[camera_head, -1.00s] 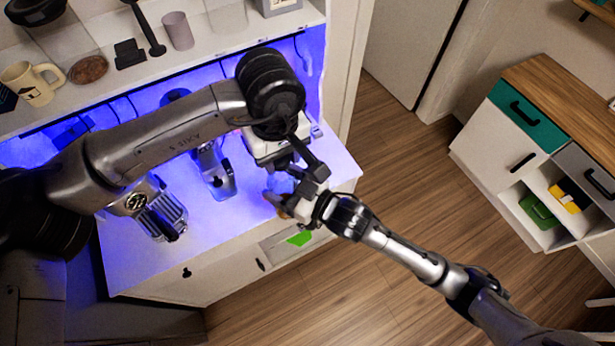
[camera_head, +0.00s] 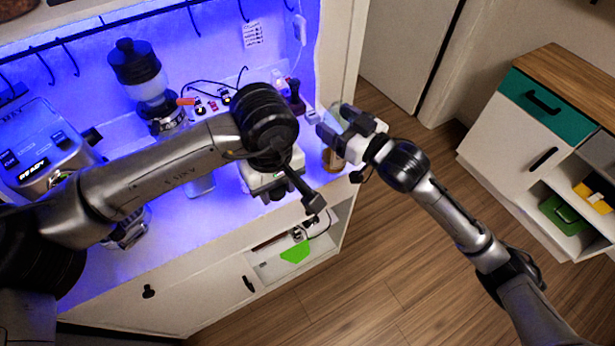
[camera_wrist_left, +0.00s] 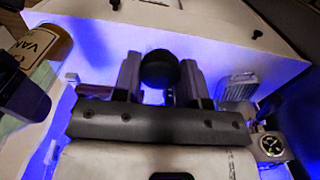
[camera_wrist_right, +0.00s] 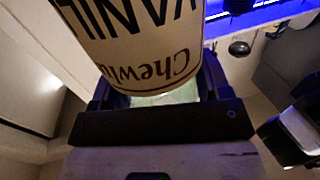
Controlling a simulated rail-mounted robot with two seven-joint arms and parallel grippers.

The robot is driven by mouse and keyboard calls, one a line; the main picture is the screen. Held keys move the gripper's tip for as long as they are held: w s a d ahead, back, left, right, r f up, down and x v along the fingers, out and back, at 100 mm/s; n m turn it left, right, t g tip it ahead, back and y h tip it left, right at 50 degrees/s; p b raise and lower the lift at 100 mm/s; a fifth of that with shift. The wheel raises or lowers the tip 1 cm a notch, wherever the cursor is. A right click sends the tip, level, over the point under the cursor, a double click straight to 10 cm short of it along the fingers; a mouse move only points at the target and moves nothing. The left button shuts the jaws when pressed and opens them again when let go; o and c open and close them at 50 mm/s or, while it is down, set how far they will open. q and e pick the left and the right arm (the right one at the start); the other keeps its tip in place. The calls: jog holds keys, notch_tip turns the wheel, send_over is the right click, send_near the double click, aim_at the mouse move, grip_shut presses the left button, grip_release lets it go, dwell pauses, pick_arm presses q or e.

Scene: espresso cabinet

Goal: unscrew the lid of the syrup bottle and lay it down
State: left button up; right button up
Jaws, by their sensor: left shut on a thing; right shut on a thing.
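A round black lid (camera_wrist_left: 160,69) sits between the fingers of my left gripper (camera_wrist_left: 158,88) in the left wrist view. The gripper is shut on it. In the head view my left gripper (camera_head: 298,197) hangs near the counter's front edge, and the lid is hidden there. My right gripper (camera_head: 338,136) is shut on the syrup bottle (camera_head: 333,160) at the counter's right end. Its cream vanilla label (camera_wrist_right: 140,40) fills the top of the right wrist view. The bottle also shows at the left of the left wrist view (camera_wrist_left: 36,45). The two grippers are apart.
The lit white counter (camera_head: 195,240) has bare room at its front. An espresso machine (camera_head: 35,145) stands left and a grinder (camera_head: 140,75) at the back. Small items stand behind my left arm. A green shape (camera_head: 295,252) lies in the open compartment below.

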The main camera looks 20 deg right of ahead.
pick_arm(q)
jog(key=shift+f, duration=0.35)
pick_arm(e)
jog(key=w+d+m+h, duration=0.1)
jog(key=d, duration=0.4)
pick_arm(q)
jog(key=shift+f+b, duration=0.4)
jog(key=shift+f, duration=0.4)
pick_arm(e)
jog(key=w+a+f, duration=0.8)
jog(key=f, duration=0.3)
jog(key=shift+w+f+t, duration=0.25)
jog(key=shift+w+t, duration=0.05)
jog(key=shift+w, duration=0.1)
jog(key=shift+f, duration=0.15)
jog(key=o, duration=1.7)
